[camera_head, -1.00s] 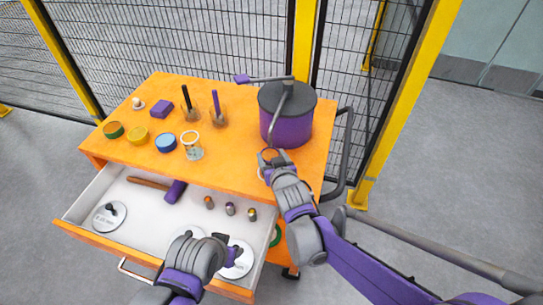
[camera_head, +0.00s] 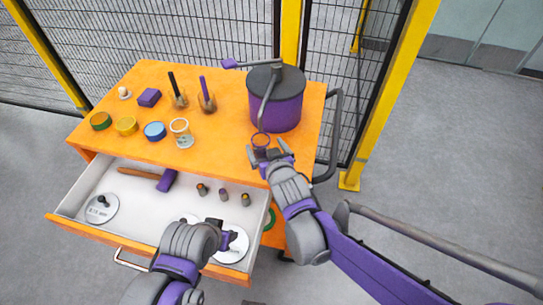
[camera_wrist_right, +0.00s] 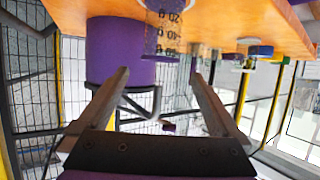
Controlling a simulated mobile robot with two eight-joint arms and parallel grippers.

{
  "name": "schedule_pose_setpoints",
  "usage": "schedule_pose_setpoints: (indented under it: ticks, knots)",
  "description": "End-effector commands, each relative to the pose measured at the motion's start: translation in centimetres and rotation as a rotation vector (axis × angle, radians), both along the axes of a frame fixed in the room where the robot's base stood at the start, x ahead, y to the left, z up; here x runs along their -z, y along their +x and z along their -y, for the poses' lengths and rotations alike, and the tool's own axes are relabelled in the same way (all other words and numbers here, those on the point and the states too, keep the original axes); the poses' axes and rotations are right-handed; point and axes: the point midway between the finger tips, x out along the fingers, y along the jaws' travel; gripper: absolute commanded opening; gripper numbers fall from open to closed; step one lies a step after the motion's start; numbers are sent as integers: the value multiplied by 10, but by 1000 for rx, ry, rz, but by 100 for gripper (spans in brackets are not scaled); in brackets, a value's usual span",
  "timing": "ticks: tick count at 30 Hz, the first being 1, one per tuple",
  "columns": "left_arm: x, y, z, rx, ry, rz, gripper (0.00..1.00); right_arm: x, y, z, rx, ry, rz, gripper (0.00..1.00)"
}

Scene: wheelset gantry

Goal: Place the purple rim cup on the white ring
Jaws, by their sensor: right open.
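The purple rim cup (camera_head: 260,141) stands upright on the orange tabletop, in front of the purple drum. In the right wrist view, which is upside down, the clear cup (camera_wrist_right: 162,38) with dark scale marks shows beyond and between the fingertips. My right gripper (camera_head: 272,155) is open just in front of the cup, apart from it as far as I can see. Its two spread fingers also show in the right wrist view (camera_wrist_right: 160,74). My left gripper (camera_head: 220,224) is over the open drawer; its jaw opening is unclear. I cannot make out a white ring for certain.
A clear jar with a pale rim (camera_head: 180,133) stands left of the cup, near a blue-lidded tin (camera_head: 155,131). The purple drum (camera_head: 277,108) with its dark crank is close behind the cup. The open drawer (camera_head: 130,210) holds a hammer, several small pieces and white discs.

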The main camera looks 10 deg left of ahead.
Motion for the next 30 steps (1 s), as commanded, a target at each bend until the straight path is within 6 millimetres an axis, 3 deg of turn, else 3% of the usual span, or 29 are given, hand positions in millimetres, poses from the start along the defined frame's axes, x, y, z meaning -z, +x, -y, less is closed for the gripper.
schedule_pose_setpoints:
  ticks: [6, 12, 25, 28, 30]
  knots:
    - [-5, 1, 0, 0, 0, 2, 50, -18, -38, 20, -1, 0, 0, 100]
    - [-8, 1, 0, 0, 0, 3, 50, -28, -57, 30, 0, -1, 0, 100]
    - [-8, 2, 0, 0, 0, 3, 50, -29, -64, 39, 9, -5, -9, 100]
    - [-8, 2, 0, 0, 0, 3, 50, -22, -66, 74, 69, -36, -61, 100]
    - [-8, 2, 0, 0, 0, 3, 50, -13, -75, 117, 144, -77, -137, 100]
